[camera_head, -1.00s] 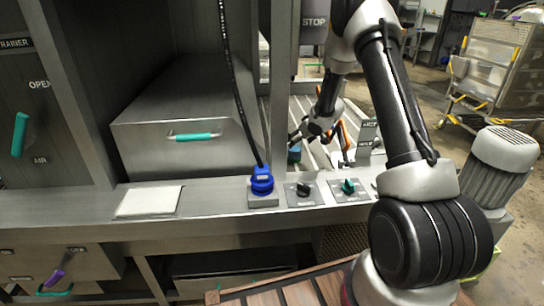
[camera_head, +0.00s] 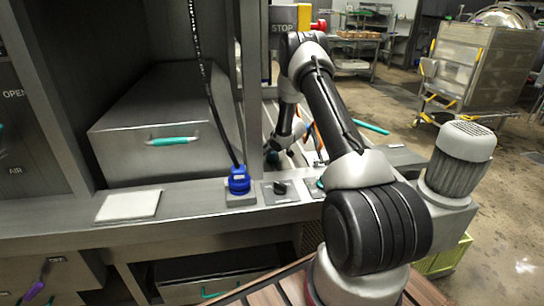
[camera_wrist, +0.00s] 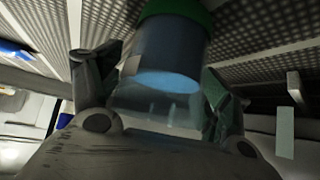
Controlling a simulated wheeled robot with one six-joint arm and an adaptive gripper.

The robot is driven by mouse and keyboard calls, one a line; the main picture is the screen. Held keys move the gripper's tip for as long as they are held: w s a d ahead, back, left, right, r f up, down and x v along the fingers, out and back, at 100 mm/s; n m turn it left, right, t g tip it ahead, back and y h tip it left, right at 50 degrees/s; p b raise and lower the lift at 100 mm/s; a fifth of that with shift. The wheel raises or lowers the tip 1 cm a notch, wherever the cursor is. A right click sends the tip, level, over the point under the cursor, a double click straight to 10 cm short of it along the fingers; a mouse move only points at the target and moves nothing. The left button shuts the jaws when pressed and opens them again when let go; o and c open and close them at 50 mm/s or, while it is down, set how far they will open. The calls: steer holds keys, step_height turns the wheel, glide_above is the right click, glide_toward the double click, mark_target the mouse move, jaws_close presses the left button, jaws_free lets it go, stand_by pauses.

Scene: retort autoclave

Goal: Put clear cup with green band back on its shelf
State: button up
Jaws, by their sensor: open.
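The clear cup with a green band (camera_wrist: 165,62) shows in the wrist view, its green band at the top edge of the picture and its bluish clear wall below. My gripper (camera_wrist: 160,85) is open, with one dark finger on each side of the cup. I cannot tell whether either finger touches it. In the head view my gripper (camera_head: 276,156) is small and low over a slatted grey surface behind the control ledge. The cup cannot be made out there. Which surface is its shelf is not clear.
A control ledge with a blue plug (camera_head: 239,182), a black knob (camera_head: 281,188) and a white pad (camera_head: 128,205) runs in front. A steel box with a teal handle (camera_head: 172,141) stands at left. A grey motor (camera_head: 460,160) stands at right. Perforated panels (camera_wrist: 260,70) surround the cup.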

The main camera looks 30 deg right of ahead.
steer(key=shift+w+f, duration=0.2)
steer(key=c, duration=1.3)
steer(key=shift+c, duration=0.2)
